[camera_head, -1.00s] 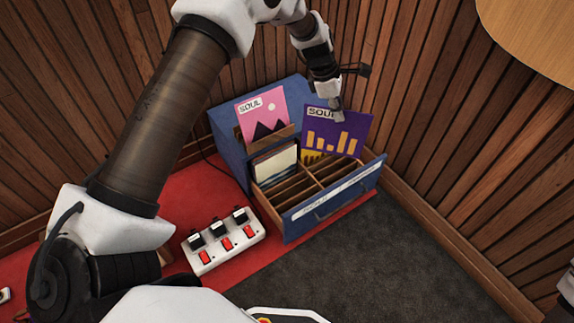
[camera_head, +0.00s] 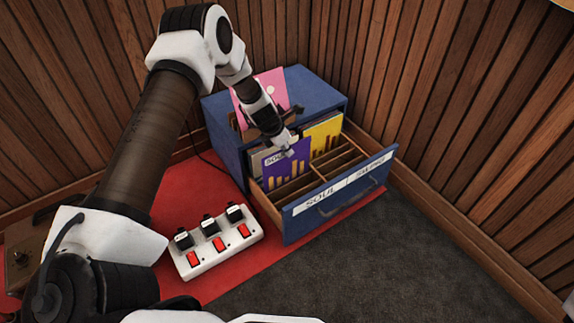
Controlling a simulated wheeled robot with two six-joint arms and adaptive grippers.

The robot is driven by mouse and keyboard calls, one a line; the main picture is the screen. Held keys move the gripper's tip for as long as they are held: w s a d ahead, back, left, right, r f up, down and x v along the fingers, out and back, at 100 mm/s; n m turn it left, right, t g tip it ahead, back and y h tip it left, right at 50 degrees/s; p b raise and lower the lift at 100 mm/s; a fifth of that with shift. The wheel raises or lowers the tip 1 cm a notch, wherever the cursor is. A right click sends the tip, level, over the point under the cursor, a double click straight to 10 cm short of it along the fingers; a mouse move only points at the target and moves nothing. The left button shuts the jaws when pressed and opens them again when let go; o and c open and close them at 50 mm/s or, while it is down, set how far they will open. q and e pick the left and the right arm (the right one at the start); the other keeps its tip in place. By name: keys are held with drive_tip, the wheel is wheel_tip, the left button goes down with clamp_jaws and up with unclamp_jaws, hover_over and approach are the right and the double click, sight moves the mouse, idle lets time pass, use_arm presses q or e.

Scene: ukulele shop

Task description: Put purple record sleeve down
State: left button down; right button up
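The purple record sleeve (camera_head: 287,174) with yellow bars stands nearly upright at the left column of the open blue drawer (camera_head: 292,224). Its lower edge is down among the wooden dividers; whether it touches the drawer floor cannot be seen. My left gripper (camera_head: 289,151) is at the sleeve's top edge, shut on it from above. A yellow sleeve (camera_head: 324,134) stands at the back of the right column. Pale sleeves (camera_head: 259,160) stand behind the purple one, mostly hidden. My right gripper is not in view.
A white switch box (camera_head: 216,243) with red switches sits on the red mat (camera_head: 186,185). Wood-panelled walls close in behind. Front drawer slots look empty.

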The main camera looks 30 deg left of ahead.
use_arm(q)
drive_tip(key=shift+f+b, duration=1.1)
drive_tip(key=shift+f, duration=0.85)
drive_tip(key=c, duration=1.3)
unclamp_jaws()
drive_tip(key=p, duration=1)
approach(287, 158)
drive_tip(key=v, duration=0.3)
drive_tip(key=shift+w+r, duration=0.1)
drive_tip(key=shift+w, duration=0.15)
drive_tip(key=s+d+f+m+g+y, duration=0.1)
drive_tip(key=s+d+f+m, duration=0.25)
drive_tip(key=s+m, duration=0.35)
drive_tip(key=s+d+f+m+g, duration=0.1)
drive_tip(key=s+d+f+m, duration=0.25)
drive_tip(key=s+m, duration=0.35)
drive_tip(key=s+d+f+m+g+y, duration=0.1)
drive_tip(key=s+d+f+m, duration=0.25)
drive_tip(key=s+m, duration=0.35)
drive_tip(key=s+d+m, duration=0.1)
drive_tip(key=s+m, duration=0.2)
drive_tip(key=s, duration=0.1)
drive_tip(key=s+d+r+m, duration=0.1)
drive_tip(key=s+d+m, duration=0.1)
drive_tip(key=s+m, duration=0.1)
drive_tip(key=s+d+m+g, duration=0.1)
drive_tip(key=s+d+m, duration=0.1)
drive_tip(key=s+m, duration=0.2)
drive_tip(key=shift+s+d+r, duration=0.2)
drive_tip(key=shift+s, duration=0.5)
